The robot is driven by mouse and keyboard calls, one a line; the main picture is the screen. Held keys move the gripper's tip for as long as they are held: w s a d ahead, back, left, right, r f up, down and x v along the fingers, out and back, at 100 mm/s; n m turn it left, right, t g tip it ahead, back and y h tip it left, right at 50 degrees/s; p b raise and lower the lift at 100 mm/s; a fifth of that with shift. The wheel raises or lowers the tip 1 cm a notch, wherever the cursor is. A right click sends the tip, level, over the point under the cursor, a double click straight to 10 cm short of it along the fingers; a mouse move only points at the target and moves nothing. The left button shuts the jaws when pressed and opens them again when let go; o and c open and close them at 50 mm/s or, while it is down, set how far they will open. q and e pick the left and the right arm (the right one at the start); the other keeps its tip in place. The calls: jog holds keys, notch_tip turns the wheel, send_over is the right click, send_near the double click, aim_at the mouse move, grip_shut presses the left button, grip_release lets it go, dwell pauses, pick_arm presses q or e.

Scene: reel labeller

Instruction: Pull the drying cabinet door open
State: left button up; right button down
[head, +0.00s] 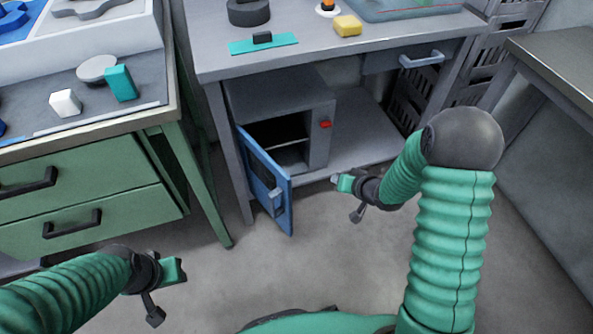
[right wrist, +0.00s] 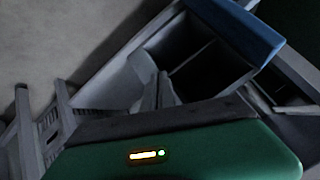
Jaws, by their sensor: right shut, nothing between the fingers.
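The drying cabinet (head: 318,130) is a grey box with a red button on its front, standing on the lower shelf of the grey bench. Its blue door (head: 264,180) stands wide open, swung out to the left, with a handle on it. The dark inside with a shelf shows. The open cabinet also shows in the right wrist view, with the blue door (right wrist: 240,30) at top right. My right gripper (head: 341,182) is shut and empty, to the right of the door and apart from it. My left gripper (head: 180,271) is at lower left, away from the cabinet; its fingers are unclear.
A green drawer unit (head: 85,190) stands at left, with a white block and a teal block on top. The grey bench (head: 310,50) carries a yellow block and a teal piece. Dark crates stand at back right. A table (head: 560,55) is at right. The floor before the cabinet is clear.

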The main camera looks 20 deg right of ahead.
jog(key=s+a+r+m+t+y+p, duration=0.1)
jog(key=s+a+m+t+y+p, duration=0.1)
jog(key=s+m+t+y+p, duration=0.5)
jog(key=w+a+g+y+b, duration=0.1)
jog(key=w+a+y+b, duration=0.1)
jog(key=w+a+b, duration=0.5)
jog(key=w+a, duration=0.2)
jog(key=shift+a+r+n+g, duration=0.2)
jog(key=shift+a+n+g, duration=0.1)
jog(key=shift+a+g, duration=0.1)
jog(key=shift+s+a, duration=0.1)
